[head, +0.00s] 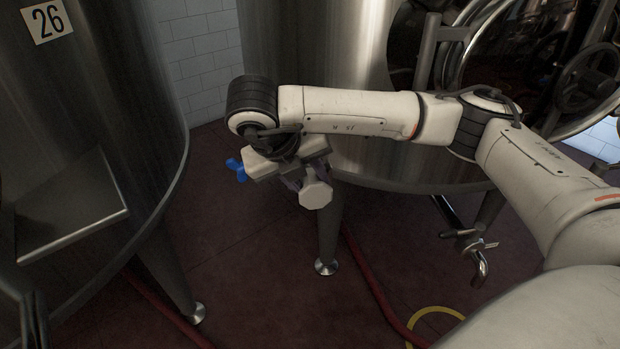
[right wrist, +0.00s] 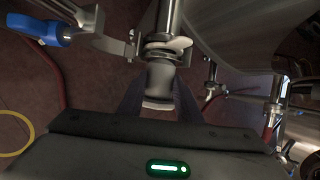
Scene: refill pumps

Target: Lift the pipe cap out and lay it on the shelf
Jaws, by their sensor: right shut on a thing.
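My right gripper (head: 300,183) is beside the large tank in the head view, with its fingers mostly hidden by my wrist. In the right wrist view the gripper (right wrist: 158,104) is shut on a grey rounded piece with a pale end, which looks like the pipe cap (right wrist: 160,78). The cap is in line with a metal pipe (right wrist: 166,18) and lies close against a clamp-like fitting (right wrist: 165,48); I cannot tell whether they touch. A flat slanted metal ledge, perhaps the shelf (head: 70,205), is on the left tank. My left gripper does not show.
A blue handle (head: 236,168) juts out left of my gripper; it also shows in the wrist view (right wrist: 48,28). A tank marked 26 (head: 110,85) stands left. A tank leg (head: 328,235), red hose (head: 375,280) and yellow ring (head: 435,310) are below. Floor between the tanks is open.

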